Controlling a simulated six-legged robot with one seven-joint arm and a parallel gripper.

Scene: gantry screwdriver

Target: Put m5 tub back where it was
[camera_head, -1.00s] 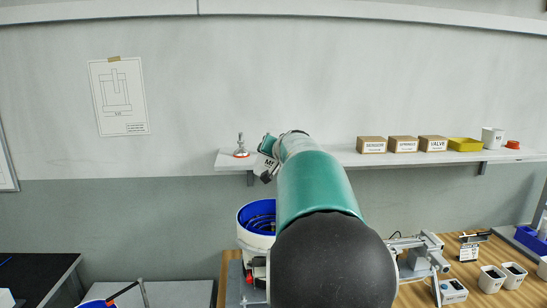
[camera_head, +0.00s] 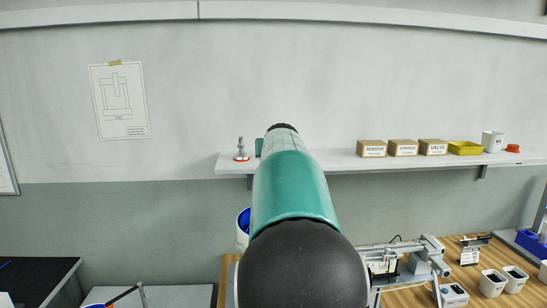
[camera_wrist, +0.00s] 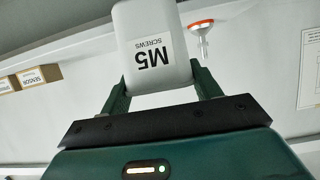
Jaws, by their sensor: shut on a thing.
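The M5 tub (camera_wrist: 153,45) is white with a label reading "M5 SCREWS", seen in the wrist view, where it appears upside down. My gripper (camera_wrist: 160,85) is shut on it, with one green finger on each side. The wall shelf (camera_head: 345,160) lies behind my arm in the head view. I cannot tell whether the tub touches the shelf.
A small metal item with a red base (camera_head: 241,151) stands on the shelf left of my arm. Cardboard boxes (camera_head: 403,148), a yellow bin (camera_head: 465,148), a white mug-like container (camera_head: 493,141) and a red item (camera_head: 513,148) stand farther right. A wooden bench (camera_head: 405,290) with equipment lies below.

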